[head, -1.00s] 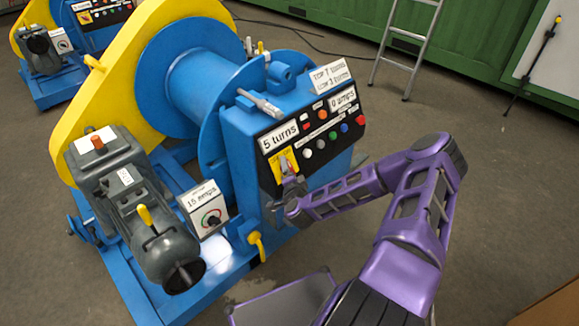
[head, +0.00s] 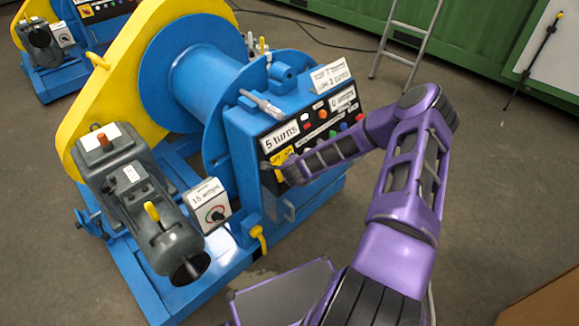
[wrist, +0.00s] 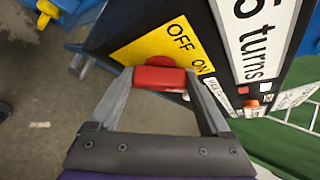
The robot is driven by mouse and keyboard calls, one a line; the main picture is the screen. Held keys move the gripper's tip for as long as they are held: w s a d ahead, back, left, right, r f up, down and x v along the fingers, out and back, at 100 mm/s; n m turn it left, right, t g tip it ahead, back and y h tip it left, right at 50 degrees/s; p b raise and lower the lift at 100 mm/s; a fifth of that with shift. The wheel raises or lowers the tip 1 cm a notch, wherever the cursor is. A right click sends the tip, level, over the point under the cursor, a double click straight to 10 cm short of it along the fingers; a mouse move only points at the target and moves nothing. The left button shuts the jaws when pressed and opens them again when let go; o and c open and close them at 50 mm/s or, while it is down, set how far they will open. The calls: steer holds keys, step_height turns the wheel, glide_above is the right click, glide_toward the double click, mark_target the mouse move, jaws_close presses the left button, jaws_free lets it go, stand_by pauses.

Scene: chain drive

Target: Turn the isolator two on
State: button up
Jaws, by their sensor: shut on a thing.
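The blue winch (head: 245,135) has a black control panel with a "5 turns" sign (head: 281,137). Below that sign is a yellow isolator plate (head: 279,158), marked OFF and ON in the wrist view (wrist: 150,48). A red handle (wrist: 160,77) sits on the plate's lower edge as seen by the wrist camera. My gripper (head: 288,171) is at the plate and hides the handle in the head view. In the wrist view my gripper's fingers (wrist: 159,84) lie one on each side of the red handle, shut on it. I cannot tell which mark the handle points to.
Coloured buttons and a "0 amps" sign (head: 343,97) lie right of the plate. A grey motor (head: 140,195) and a "1.5 amps" dial box (head: 212,206) stand to the left. A second winch (head: 45,60) is far left, a ladder (head: 400,40) behind.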

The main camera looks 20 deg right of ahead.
steer(key=shift+w+r+m+g, duration=0.1)
steer(key=shift+m+g, duration=0.2)
steer(key=shift+m, duration=0.1)
stand_by(0.3)
steer(key=o, duration=1.2)
steer(key=v, duration=1.7)
steer(key=shift+d+r, duration=0.2)
steer(key=shift+d, duration=0.05)
